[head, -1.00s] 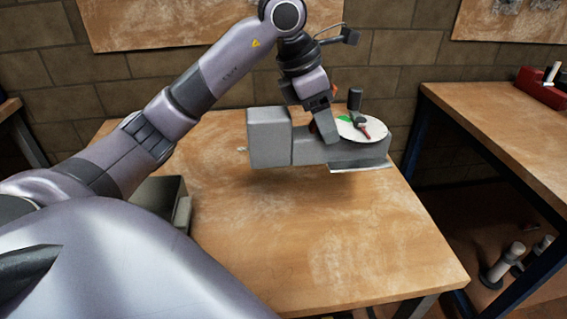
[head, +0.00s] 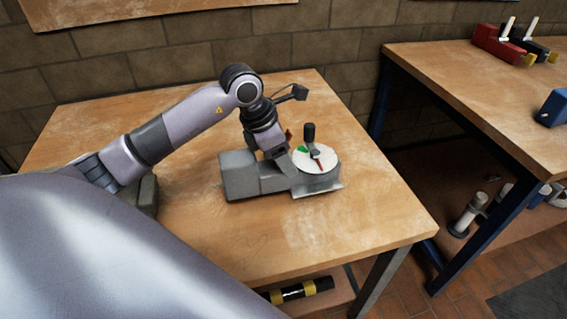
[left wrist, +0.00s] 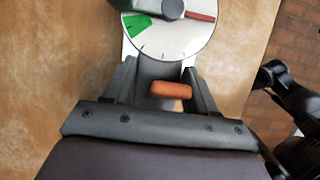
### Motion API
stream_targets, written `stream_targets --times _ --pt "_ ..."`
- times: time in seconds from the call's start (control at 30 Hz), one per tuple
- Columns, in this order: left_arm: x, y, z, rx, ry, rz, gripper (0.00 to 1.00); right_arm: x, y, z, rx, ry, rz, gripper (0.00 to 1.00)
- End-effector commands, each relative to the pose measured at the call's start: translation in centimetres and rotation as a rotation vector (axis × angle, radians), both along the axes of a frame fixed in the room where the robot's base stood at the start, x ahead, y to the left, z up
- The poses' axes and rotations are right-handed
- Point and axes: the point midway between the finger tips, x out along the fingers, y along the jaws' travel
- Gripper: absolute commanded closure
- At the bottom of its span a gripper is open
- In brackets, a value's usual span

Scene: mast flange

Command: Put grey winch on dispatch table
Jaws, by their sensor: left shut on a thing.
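The grey winch (head: 240,178) is a grey block body with a white dial (head: 325,163), a green sector, a red pointer and a black knob. It is level, at or just above the wooden table (head: 350,235); I cannot tell whether it touches. My left gripper (head: 284,160) is shut on the narrow grey part beside the dial. The left wrist view shows the fingers (left wrist: 160,88) on both sides of that part, an orange piece (left wrist: 171,90) between them and the dial (left wrist: 165,38) ahead. Which table is the dispatch table is not marked. My right gripper is not in view.
A dark grey box (head: 147,198) stands at the table's left, partly behind my arm. A second table (head: 440,65) at the right holds red (head: 500,45) and blue (head: 556,107) items. A black-and-yellow cylinder (head: 300,291) lies below the near table. The near table's front and right are clear.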

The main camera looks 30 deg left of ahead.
Motion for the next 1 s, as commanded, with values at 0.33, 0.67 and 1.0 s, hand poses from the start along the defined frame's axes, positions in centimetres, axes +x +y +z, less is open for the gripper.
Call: stream_targets --times 0.33,0.67,1.0 --pt "0.1 0.0 -2.1 0.000 -0.003 0.001 0.88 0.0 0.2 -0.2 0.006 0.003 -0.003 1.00" --pt "0.0 0.0 -2.4 0.000 0.000 0.000 0.18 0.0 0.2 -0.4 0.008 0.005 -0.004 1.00" --pt "-0.2 0.2 -1.3 0.001 -0.002 0.000 0.18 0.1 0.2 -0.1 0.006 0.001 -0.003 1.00"
